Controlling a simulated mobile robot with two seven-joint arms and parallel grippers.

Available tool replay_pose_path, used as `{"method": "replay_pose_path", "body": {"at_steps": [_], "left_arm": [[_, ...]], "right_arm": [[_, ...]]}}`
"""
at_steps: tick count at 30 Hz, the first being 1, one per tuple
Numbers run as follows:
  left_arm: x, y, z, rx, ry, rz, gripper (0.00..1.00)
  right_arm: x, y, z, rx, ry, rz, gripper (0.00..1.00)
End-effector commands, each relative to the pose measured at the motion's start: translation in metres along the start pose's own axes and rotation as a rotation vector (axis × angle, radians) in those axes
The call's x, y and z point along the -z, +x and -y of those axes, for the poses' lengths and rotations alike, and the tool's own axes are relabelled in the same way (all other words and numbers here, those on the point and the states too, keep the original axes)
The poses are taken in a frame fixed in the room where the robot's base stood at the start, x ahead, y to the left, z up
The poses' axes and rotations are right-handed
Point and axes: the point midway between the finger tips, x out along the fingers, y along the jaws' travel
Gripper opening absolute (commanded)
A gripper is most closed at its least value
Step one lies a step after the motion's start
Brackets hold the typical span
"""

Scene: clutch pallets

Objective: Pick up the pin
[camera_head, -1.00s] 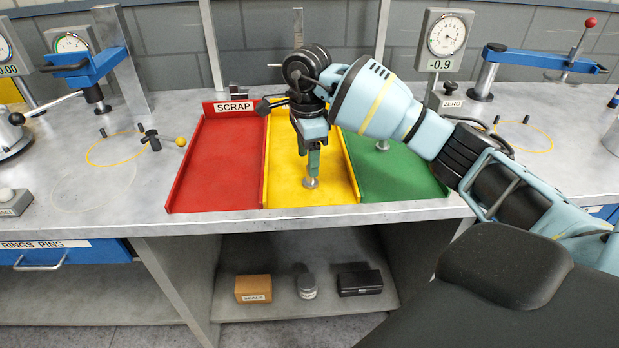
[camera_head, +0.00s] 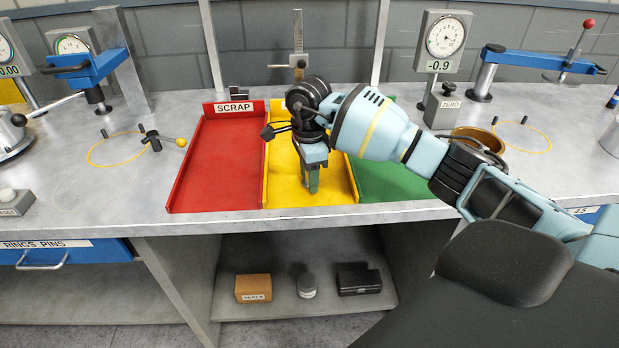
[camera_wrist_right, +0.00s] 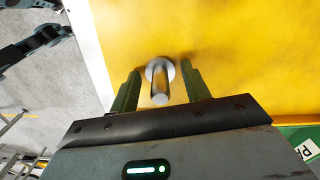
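The pin (camera_wrist_right: 160,88) is a short silver metal pin with a wider round end, on the yellow tray (camera_wrist_right: 240,50). In the right wrist view it is between the two green fingers of my right gripper (camera_wrist_right: 160,72), with a visible gap on each side. The gripper is open and low over the yellow tray. In the head view my right gripper (camera_head: 312,188) is over the front part of the yellow tray (camera_head: 335,190), and it hides the pin there. My left gripper is not in view.
The red SCRAP tray (camera_head: 215,165) is on the left and the green tray (camera_head: 390,182) on the right, partly behind my arm. A dial gauge (camera_head: 445,38) and a brass-coloured ring (camera_head: 483,138) are farther right. A height gauge (camera_head: 298,62) stands behind the trays.

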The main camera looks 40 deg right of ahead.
Motion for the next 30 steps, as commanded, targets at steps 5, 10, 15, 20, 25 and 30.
{"method": "replay_pose_path", "body": {"at_steps": [5,10,15,20,25,30], "left_arm": [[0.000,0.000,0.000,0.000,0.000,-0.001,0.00],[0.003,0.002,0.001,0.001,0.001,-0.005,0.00],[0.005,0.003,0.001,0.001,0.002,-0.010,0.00],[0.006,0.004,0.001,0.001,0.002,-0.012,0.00],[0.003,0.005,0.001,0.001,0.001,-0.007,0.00],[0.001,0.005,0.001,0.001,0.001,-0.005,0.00]], "right_arm": [[0.000,0.000,0.000,0.000,0.000,0.000,0.23],[0.000,-0.001,0.000,0.001,0.000,0.001,0.06],[0.000,-0.001,0.000,0.001,0.000,0.001,0.06],[0.000,-0.005,0.000,0.002,-0.001,0.000,0.06],[0.000,-0.020,0.001,0.003,-0.001,0.001,0.06],[-0.001,-0.036,-0.009,-0.001,-0.003,-0.001,0.06]]}}
